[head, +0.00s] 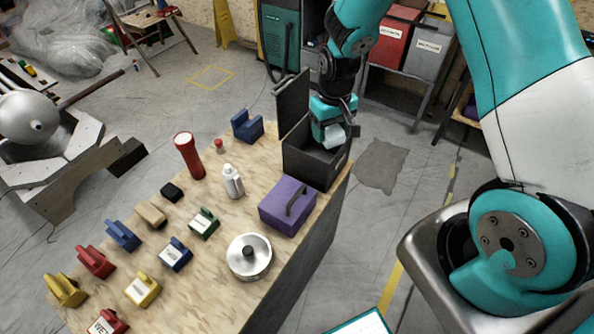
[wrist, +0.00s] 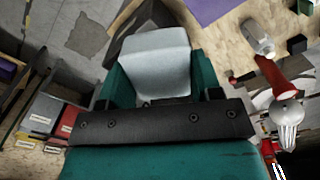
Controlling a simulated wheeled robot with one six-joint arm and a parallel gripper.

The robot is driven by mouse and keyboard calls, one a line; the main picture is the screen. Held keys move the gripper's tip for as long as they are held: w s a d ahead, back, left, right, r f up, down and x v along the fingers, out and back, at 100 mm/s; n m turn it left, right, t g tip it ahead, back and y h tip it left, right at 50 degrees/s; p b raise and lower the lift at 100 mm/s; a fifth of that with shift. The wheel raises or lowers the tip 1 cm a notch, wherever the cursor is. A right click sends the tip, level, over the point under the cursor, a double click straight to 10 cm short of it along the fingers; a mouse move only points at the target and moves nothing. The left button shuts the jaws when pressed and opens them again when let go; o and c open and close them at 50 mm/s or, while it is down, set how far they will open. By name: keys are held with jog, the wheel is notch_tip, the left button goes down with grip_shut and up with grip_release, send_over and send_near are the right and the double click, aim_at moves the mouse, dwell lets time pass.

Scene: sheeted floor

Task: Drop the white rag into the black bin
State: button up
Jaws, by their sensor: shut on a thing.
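The white rag (head: 333,136) is a pale, folded block held at the end of my gripper (head: 336,122). It also shows between the teal fingers in the wrist view (wrist: 153,65). My gripper is shut on it, above the open black bin (head: 300,168) at the far right corner of the wooden table. The bin's lid stands raised at its left side. In the head view the rag is over the bin's opening, near its right rim. The gripper's fingers partly hide the bin's inside.
A purple box with a handle (head: 288,205) stands in front of the bin. A blue block (head: 247,126), a red flashlight (head: 189,156), a white bottle (head: 233,181) and a metal lidded pan (head: 249,257) stand on the table, with several coloured blocks to the left.

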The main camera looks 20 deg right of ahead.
jog(key=w+d+f+n+b, duration=0.1)
jog(key=w+d+n+b, duration=0.1)
jog(key=w+n+b, duration=0.55)
jog(key=w+d+f+n+b, duration=0.15)
jog(key=w+n+b, duration=0.5)
jog(key=b, duration=0.65)
jog(key=shift+n, duration=0.6)
jog(key=f, duration=1.2)
jog(key=s+f, duration=0.1)
jog(key=f, duration=0.5)
jog(key=shift+d+f, duration=0.15)
jog(key=shift+f, duration=0.1)
jog(key=shift+s+f, duration=0.1)
jog(key=shift+f, duration=0.5)
jog(key=o, duration=1)
jog(key=shift+s+f, duration=0.1)
jog(key=shift+f, duration=0.05)
